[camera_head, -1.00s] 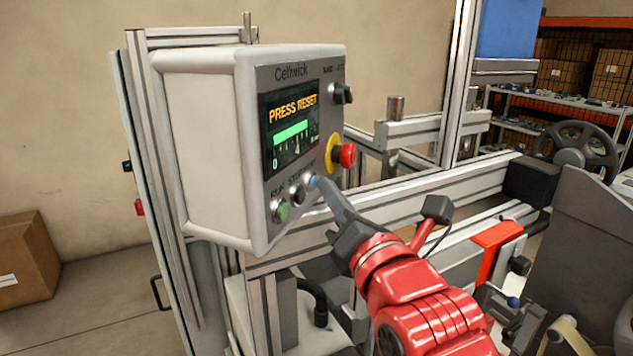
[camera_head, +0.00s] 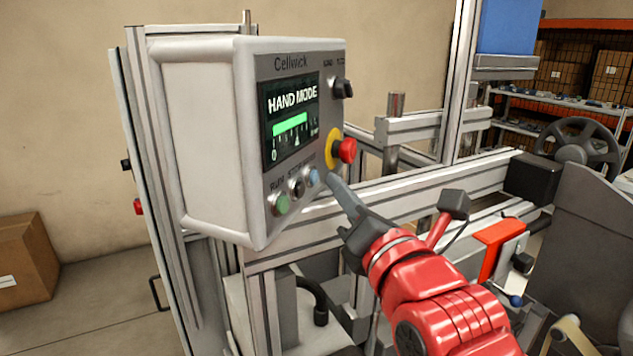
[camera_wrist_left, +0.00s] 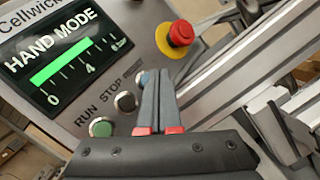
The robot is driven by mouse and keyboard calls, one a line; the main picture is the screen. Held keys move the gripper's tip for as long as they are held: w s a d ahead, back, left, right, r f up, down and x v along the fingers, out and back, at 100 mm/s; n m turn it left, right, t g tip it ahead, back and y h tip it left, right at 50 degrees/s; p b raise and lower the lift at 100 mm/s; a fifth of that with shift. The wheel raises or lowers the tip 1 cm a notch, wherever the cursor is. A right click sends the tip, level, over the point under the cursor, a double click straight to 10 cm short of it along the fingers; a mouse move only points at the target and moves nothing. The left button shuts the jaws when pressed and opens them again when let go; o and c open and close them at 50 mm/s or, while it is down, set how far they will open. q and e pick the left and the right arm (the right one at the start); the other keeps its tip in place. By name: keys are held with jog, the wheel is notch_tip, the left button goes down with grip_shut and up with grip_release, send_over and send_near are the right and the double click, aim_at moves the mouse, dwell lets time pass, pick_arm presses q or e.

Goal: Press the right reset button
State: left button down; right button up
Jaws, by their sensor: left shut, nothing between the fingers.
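The control panel (camera_head: 300,150) is a white box with a grey front marked "Cellwick". Its screen (camera_head: 291,118) reads "HAND MODE" above a green bar. Low on the panel sit a green RUN button (camera_head: 281,204), a black STOP button (camera_head: 298,188) and a blue button (camera_head: 313,177), the rightmost of the row; its label is too small to read. My left gripper (camera_head: 329,177) is shut and empty, its tips just right of the blue button and apart from it. In the left wrist view the closed fingers (camera_wrist_left: 158,98) partly hide the blue button.
A red emergency stop (camera_head: 346,151) on a yellow ring sticks out just above the fingertips. A black knob (camera_head: 342,91) sits higher. Aluminium rails (camera_head: 420,195) run behind the gripper. A cardboard box (camera_head: 28,262) stands on the floor at the left.

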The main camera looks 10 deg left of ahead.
pick_arm(q)
jog(key=shift+s+d+b, duration=0.25)
jog(key=shift+d+b, duration=0.25)
jog(key=shift+d, duration=0.3)
jog(key=shift+s+d+b, duration=0.2)
jog(key=shift+d+b, duration=0.35)
jog(key=shift+d, duration=0.3)
jog(key=shift+s+d+b, duration=0.25)
jog(key=shift+d+b, duration=0.25)
jog(key=shift+d, duration=0.3)
jog(key=shift+f, duration=0.1)
